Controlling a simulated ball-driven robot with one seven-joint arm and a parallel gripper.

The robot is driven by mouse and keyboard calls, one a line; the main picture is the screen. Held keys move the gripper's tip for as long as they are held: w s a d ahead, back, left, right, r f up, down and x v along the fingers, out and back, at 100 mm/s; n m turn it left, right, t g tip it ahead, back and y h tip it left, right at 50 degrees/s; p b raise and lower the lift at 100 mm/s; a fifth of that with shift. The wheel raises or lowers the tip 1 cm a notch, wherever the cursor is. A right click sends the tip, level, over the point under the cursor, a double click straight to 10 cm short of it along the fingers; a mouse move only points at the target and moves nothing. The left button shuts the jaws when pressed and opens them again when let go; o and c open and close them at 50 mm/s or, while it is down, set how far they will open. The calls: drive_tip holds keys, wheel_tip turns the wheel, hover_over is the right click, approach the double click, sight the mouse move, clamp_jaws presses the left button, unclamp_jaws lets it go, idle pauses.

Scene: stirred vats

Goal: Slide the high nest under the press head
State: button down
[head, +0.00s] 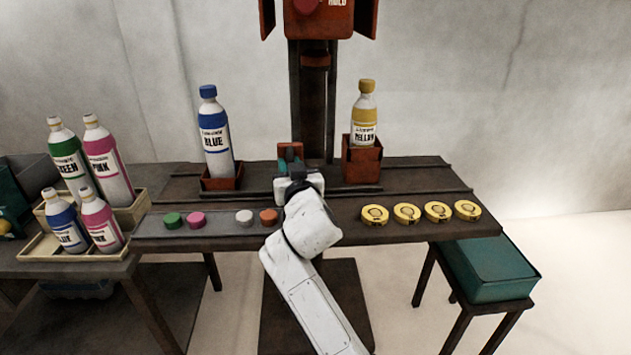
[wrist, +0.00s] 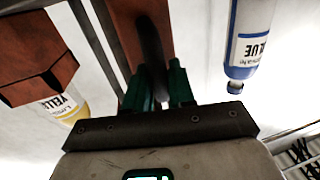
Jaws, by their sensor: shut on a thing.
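The high nest (head: 361,165) is a tall red block right of the press column, holding the yellow bottle (head: 364,115) upright. In the wrist view the nest (wrist: 35,60) is at the left. The low red nest (head: 222,180) with the blue bottle (head: 214,135) stands left of the column. The red press head (head: 316,60) is on the dark column, between the two nests.
Coloured buttons (head: 196,220) and several yellow discs (head: 407,213) line the bench's front (head: 340,232). Bottles stand in trays (head: 129,218) at the left. A teal box (head: 490,268) sits on a low stand at right. Dark rails (head: 420,194) run along the bench.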

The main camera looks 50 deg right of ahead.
drive_tip(key=w+a+b, duration=0.6)
drive_tip(key=w+a, duration=0.2)
drive_tip(key=w, duration=0.1)
drive_tip(key=shift+w, duration=0.15)
drive_tip(key=c, duration=1.1)
unclamp_jaws()
drive_tip(key=shift+w, duration=0.1)
drive_tip(key=shift+c, duration=0.2)
drive_tip(key=shift+o, duration=0.2)
drive_tip(key=p+v, duration=0.1)
drive_tip(key=v, duration=1)
